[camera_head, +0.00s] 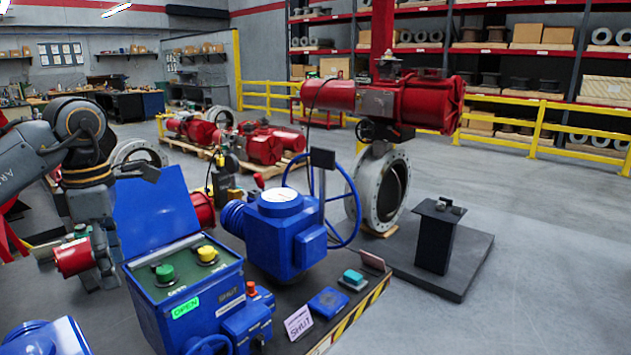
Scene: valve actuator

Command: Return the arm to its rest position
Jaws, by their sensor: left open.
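My left arm comes in from the left and bends down beside the blue control box (190,312). My left gripper (99,281) is at its lower end, open, left of the box and apart from its buttons. The fingers are small and partly lost against the clutter, and I see nothing held between them. The box's green panel has a green button (166,272) and a yellow button (207,254), and a bright OPEN label (186,307) is on its front. My right gripper is out of view.
A blue actuator (285,235) with a handwheel stands right of the box. A red cylinder (73,258) shows close to my left gripper. A large red valve actuator (425,103) stands behind, near a black pedestal (435,240). The floor at right is clear.

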